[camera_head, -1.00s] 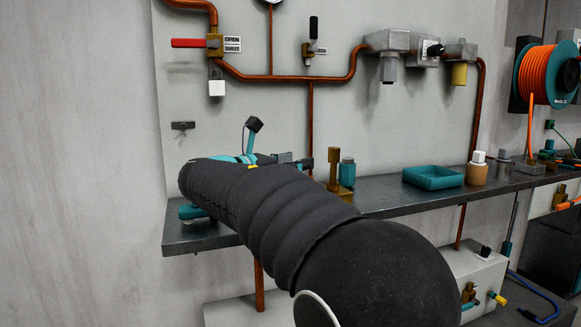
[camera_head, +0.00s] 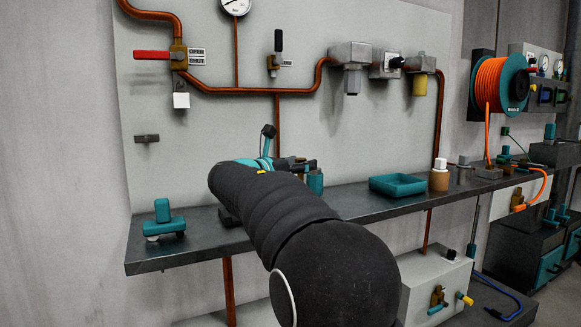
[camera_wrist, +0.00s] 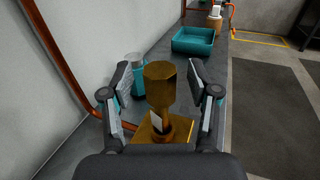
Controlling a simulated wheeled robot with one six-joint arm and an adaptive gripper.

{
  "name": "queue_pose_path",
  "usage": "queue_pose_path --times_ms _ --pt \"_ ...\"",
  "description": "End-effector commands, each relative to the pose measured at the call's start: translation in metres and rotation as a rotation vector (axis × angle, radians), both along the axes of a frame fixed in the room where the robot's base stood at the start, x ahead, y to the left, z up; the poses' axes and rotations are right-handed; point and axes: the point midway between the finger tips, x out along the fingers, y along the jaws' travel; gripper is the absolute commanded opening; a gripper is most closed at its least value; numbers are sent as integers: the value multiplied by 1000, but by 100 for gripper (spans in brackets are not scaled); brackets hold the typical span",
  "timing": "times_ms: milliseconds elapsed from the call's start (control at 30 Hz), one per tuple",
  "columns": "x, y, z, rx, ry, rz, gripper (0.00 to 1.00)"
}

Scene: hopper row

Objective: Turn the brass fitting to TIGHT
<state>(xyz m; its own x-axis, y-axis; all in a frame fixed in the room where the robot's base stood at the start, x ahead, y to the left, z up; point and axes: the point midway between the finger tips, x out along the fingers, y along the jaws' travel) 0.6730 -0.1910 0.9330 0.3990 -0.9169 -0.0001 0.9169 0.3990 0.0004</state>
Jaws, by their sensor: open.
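The brass fitting (camera_wrist: 159,88) stands upright on the grey shelf in the wrist view, with a hexagonal head on a narrower neck above a square brass base (camera_wrist: 150,128). A pale label shows low on its neck; I cannot read it. My gripper (camera_wrist: 160,92) is open, with one finger to the left and one to the right of the fitting. Gaps show between the fingers and the brass head. In the head view my arm hides the fitting, and my gripper (camera_head: 290,163) shows only in part beyond the arm.
A teal bottle (camera_wrist: 133,85) stands close behind the fitting, near the left finger. A teal tray (camera_head: 397,185) and a tan jar (camera_head: 438,177) stand farther right on the shelf (camera_head: 350,208). A teal tool (camera_head: 163,220) lies at its left end. Copper pipes (camera_head: 277,140) run along the wall panel.

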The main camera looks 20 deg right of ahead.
Motion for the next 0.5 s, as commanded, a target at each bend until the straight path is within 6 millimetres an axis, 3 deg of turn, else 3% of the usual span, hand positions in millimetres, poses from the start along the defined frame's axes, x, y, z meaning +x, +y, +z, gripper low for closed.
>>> queue_pose_path --times_ms 367,500 --pt "2 -4 0 0 1 0 60" --pt "2 -4 0 0 0 0 25"
